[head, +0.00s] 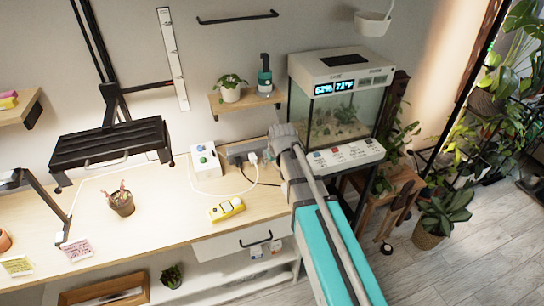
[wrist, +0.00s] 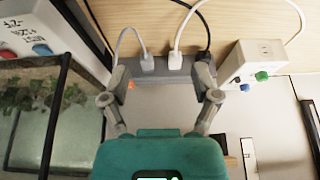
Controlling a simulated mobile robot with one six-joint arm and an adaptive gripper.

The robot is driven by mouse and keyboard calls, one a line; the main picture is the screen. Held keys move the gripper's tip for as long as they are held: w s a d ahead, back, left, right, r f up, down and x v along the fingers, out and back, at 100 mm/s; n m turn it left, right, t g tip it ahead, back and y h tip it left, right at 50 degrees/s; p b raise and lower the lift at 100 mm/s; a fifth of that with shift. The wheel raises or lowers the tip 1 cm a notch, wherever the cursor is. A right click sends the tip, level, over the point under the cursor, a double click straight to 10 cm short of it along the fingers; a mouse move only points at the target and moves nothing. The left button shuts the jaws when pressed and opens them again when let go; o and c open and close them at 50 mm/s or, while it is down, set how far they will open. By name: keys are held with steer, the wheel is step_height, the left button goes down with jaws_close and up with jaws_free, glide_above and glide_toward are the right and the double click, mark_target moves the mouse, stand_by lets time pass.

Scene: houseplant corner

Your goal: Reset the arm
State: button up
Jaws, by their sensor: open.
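My gripper (wrist: 160,82) shows in the wrist view with its two grey fingers apart and nothing between them. Beyond the fingertips is a grey power strip (wrist: 148,71) with white plugs in it. I cannot tell how far it is from the fingers, but I see no grip on it. In the head view my teal and grey arm (head: 335,250) reaches up from the bottom right towards the back of the bench. Its grey end is near the power strip (head: 238,149) and the glass terrarium (head: 340,118).
A white box with coloured knobs (head: 205,161) stands left of the strip; it also shows in the wrist view (wrist: 247,62). A shelf (head: 245,102) hangs above. Cables lie around the strip.

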steer(key=s+d+m+g, duration=0.1)
steer(key=s+d+g, duration=0.1)
steer(key=s+d, duration=0.3)
steer(key=s+d+f+m+g+h, duration=0.1)
steer(key=s+d, duration=0.5)
steer(key=s, duration=0.8)
steer(key=shift+s+d+f+m+g, duration=0.15)
steer(key=shift+d+f+m+g, duration=0.1)
steer(key=shift+m+g, duration=0.35)
steer(key=shift+c, duration=0.3)
steer(key=shift+c, duration=1.2)
steer(key=shift+a, duration=0.1)
